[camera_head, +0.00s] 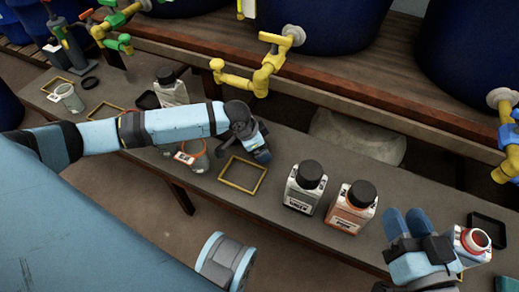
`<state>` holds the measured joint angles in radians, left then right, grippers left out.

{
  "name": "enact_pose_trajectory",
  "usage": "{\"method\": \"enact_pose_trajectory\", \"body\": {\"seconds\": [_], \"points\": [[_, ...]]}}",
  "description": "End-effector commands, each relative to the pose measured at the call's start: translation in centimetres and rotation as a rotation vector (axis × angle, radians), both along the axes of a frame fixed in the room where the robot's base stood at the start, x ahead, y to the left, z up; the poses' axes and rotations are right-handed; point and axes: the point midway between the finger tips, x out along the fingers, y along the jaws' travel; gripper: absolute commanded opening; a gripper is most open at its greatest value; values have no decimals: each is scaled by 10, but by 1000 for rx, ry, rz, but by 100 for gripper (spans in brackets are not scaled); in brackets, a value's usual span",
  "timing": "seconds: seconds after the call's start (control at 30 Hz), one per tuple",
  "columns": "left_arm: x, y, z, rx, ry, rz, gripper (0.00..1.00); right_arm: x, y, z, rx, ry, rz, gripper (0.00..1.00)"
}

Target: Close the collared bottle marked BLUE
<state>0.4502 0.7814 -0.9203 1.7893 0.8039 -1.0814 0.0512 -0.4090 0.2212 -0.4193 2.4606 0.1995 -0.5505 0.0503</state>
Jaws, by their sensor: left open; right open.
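An open bottle (470,245) with a red ring around its mouth stands at the right end of the bench, tilted in the picture. My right gripper (407,222) is open just left of it. A bottle with a black cap and pale label (304,188) and one with a black cap and orange label (350,209) stand mid-bench. Another black-capped bottle (172,91) stands behind my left arm. The label words are too small to read, so I cannot tell which is BLUE. My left gripper (262,152) is open above the bench, near a yellow frame.
A yellow frame (228,182) lies empty on the bench (275,211). A glass jar with an orange rim (191,155) is partly under my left arm. A black tray (489,222) lies at the right. Yellow taps (262,78) jut out from the vats above.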

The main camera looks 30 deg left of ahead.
Motion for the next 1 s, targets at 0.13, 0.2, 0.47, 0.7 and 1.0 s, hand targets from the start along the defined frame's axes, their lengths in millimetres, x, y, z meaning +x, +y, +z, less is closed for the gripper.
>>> {"method": "enact_pose_trajectory", "body": {"seconds": [0.13, 0.2, 0.47, 0.7, 1.0], "points": [[0, 0, 1, 0, 0, 0, 88, 0, 0, 1, -1, 1, 0, 40], [0, 0, 0, 0, 0, 0, 88, 0, 0, 1, -1, 1, 0, 40], [0, 0, 0, 0, 0, 0, 54, 0, 0, 1, 0, 0, 0, 40], [0, 0, 0, 0, 0, 0, 36, 0, 0, 1, -1, -1, 0, 40], [0, 0, 12, 1, -1, 0, 36, 1, -1, 10, 3, -16, -7, 40]]}}
